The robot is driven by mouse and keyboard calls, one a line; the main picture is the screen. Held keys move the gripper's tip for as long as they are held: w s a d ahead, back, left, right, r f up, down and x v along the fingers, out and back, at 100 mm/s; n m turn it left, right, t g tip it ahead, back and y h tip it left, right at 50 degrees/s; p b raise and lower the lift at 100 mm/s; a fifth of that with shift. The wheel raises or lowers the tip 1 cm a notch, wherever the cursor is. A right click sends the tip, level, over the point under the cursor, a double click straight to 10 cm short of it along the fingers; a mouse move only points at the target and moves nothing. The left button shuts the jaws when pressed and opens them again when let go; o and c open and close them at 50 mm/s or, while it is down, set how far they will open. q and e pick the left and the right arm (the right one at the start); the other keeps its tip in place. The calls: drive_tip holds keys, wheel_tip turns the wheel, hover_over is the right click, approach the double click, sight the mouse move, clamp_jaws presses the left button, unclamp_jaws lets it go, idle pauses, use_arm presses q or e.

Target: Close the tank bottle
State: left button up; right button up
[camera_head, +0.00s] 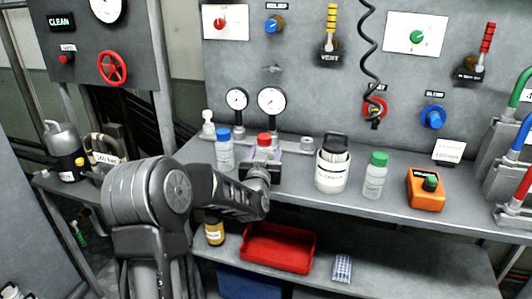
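Three capped bottles stand on the grey bench: one with a blue cap (223,152), one with a red cap (264,140), and one with a green cap (376,176). Their labels are too small to read, so I cannot tell which is the tank bottle. The red cap appears to sit on its bottle; how tight it is does not show. My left gripper (262,166) is at the red-capped bottle, hiding most of its body. Its fingers are mostly hidden, so I cannot tell whether they grip it. My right gripper is not in view.
A white tub of strips (332,168) and an orange device (427,189) stand on the bench (310,205) to the right. Two gauges (271,101) rise behind. A coiled cable (369,55) hangs in front of the panel. A red tray (279,250) lies on the lower shelf.

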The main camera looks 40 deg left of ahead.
use_arm(q)
drive_tip(key=shift+o, duration=1.1)
drive_tip(key=shift+r, duration=0.1)
drive_tip(key=shift+r+p, duration=0.2)
drive_tip(key=shift+p, duration=0.1)
drive_tip(key=shift+s+d+f, duration=0.15)
drive_tip(key=shift+s, duration=0.15)
drive_tip(key=b+v, duration=0.1)
drive_tip(key=v, duration=1)
drive_tip(key=shift+s+d, duration=0.1)
drive_tip(key=shift+s, duration=0.05)
